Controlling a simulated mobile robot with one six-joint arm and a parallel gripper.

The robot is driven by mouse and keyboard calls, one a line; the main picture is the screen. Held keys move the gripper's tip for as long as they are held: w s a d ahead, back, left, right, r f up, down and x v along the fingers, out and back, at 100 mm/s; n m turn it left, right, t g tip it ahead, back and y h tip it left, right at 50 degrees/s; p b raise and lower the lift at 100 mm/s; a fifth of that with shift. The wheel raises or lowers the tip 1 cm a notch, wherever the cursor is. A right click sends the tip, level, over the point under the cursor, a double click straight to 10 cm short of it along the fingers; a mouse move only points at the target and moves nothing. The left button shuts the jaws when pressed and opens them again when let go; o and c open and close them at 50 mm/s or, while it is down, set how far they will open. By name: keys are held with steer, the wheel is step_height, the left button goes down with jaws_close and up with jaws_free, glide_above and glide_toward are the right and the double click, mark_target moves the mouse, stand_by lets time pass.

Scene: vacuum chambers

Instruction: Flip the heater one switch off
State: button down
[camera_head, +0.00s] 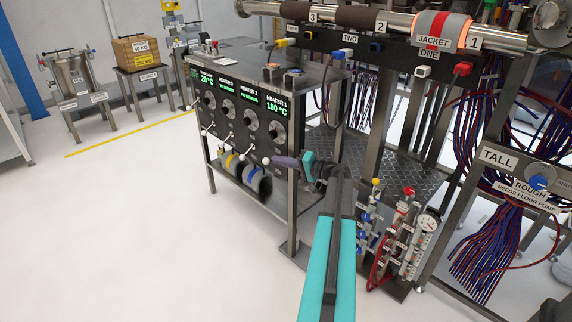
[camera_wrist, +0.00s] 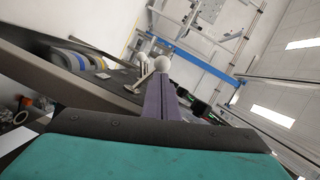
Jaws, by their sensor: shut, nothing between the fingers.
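The heater one section (camera_head: 276,108) is at the right end of the control panel, its green display reading 100 °C. Its dark round dial (camera_head: 277,131) sits below the display. The heater one switch (camera_head: 267,160) is a lever with a white ball end, low on the panel. The fingers also show in the wrist view (camera_wrist: 165,98). The lever's base is partly hidden.
Other white-ball switches (camera_head: 250,147) line the panel to the left. Coloured rolls (camera_head: 255,178) lie on the shelf below. Valves and a gauge (camera_head: 425,223) stand right of my arm. The floor (camera_head: 130,220) left of the cart is clear.

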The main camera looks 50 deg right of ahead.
steer(key=shift+w+a, duration=0.1)
steer(key=shift+w, duration=0.15)
steer(key=shift+f, duration=0.1)
stand_by(0.3)
steer(key=shift+a+f+n+g+b, duration=0.3)
steer(key=shift+n+b, duration=0.5)
steer(key=shift+b, duration=0.4)
steer(key=n+h+b, duration=0.1)
steer(key=b, duration=0.1)
steer(key=f+n+b, duration=0.1)
steer(key=n+b, duration=0.1)
steer(key=b, duration=0.1)
steer(key=a+f+n+g+h+b, duration=0.1)
steer(key=n+b, duration=0.1)
steer(key=shift+f+h+b, duration=0.2)
steer(key=shift+h+b, duration=0.1)
steer(key=shift+b, duration=0.05)
